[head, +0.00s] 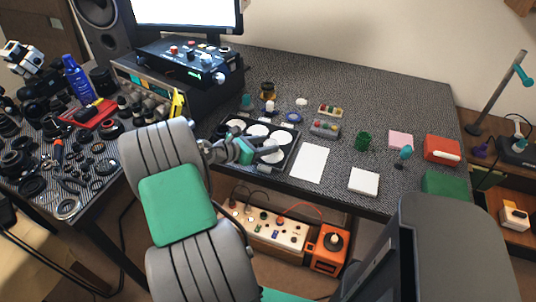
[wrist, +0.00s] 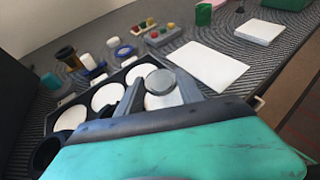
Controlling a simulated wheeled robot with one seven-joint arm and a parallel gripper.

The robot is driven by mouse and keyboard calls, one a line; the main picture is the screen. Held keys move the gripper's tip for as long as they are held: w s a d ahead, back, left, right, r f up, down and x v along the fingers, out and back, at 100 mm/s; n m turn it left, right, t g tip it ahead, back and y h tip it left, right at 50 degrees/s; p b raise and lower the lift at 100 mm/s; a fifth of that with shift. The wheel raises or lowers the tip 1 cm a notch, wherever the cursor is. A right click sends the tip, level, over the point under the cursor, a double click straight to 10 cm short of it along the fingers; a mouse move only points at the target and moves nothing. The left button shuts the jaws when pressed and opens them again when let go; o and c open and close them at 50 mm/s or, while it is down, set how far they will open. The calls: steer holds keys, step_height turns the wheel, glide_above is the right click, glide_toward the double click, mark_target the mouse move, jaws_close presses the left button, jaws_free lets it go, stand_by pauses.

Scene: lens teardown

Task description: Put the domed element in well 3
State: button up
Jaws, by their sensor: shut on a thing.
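My gripper (wrist: 160,88) is shut on a small grey round piece (wrist: 159,80), seen between the fingertips in the wrist view. I take it as the domed element; its dome cannot be made out. It is over the right end of a dark tray (wrist: 51,122) with several round wells that have white floors. One white well (wrist: 163,99) shows partly below the held piece. Whether the piece touches the tray cannot be told. In the head view my gripper (head: 268,153) covers part of the tray (head: 282,167). I can read no well numbers.
Behind the tray stand an amber-and-black jar (head: 267,89), a blue ring (head: 293,117) and small racks with coloured caps (head: 325,129). A white sheet (head: 309,162) lies right of the tray, with a white block (head: 364,181) and a green cup (head: 362,141) beyond.

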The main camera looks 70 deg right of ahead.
mark_target(268, 157)
steer(key=f, duration=0.2)
steer(key=d+f, duration=0.1)
steer(key=f, duration=0.1)
steer(key=shift+s+d+b, duration=0.1)
steer(key=shift+s+b, duration=0.2)
steer(key=shift+f, duration=0.3)
steer(key=shift+f, duration=0.15)
steer(key=o, duration=1.1)
